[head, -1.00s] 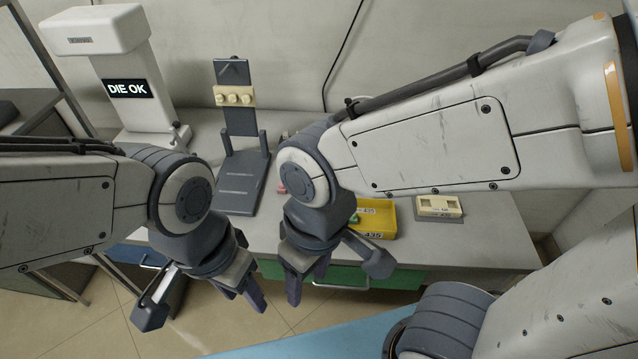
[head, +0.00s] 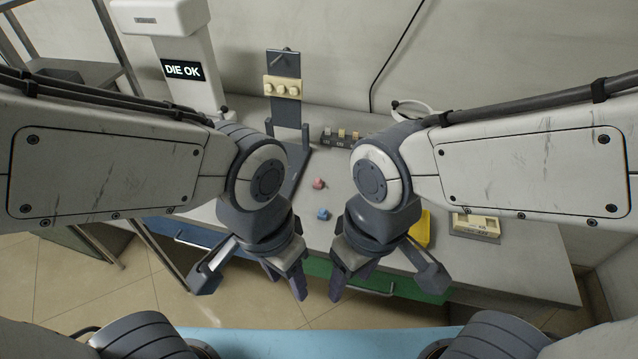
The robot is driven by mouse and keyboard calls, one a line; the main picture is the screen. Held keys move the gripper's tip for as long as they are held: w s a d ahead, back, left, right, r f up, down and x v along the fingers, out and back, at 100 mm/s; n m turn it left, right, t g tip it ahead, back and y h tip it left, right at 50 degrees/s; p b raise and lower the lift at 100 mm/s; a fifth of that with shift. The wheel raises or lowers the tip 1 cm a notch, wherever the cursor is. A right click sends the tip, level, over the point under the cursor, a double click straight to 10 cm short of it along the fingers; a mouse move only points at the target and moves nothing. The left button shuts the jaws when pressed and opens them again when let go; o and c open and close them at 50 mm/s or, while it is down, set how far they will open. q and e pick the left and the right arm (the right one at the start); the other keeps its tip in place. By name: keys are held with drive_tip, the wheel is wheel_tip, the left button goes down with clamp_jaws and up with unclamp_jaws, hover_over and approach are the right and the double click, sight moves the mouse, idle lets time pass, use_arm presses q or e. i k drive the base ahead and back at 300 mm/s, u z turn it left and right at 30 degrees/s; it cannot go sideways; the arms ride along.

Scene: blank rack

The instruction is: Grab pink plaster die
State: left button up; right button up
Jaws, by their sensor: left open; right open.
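The pink plaster die (head: 319,184) is a small block lying on the grey bench, between my two arms and beyond both grippers. A blue die (head: 323,214) lies a little nearer to me. My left gripper (head: 287,287) is open and empty in front of the bench's front edge, left of the dies. My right gripper (head: 345,285) is open and empty, also in front of the bench edge, to their right. Neither gripper touches a die. My arms hide parts of the bench on both sides.
A stand (head: 283,65) with a cream block of several knobs is at the back. A white machine (head: 180,40) reads "DIE OK". A dark rack (head: 340,137) holds small blocks. A yellow tray (head: 424,232), partly hidden, and a cream box (head: 476,224) are at right.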

sight(318, 183)
drive_tip(key=z, duration=0.05)
drive_tip(key=k, duration=0.55)
drive_tip(key=u, duration=0.85)
drive_tip(key=i, duration=1.3)
drive_tip(key=z, duration=0.75)
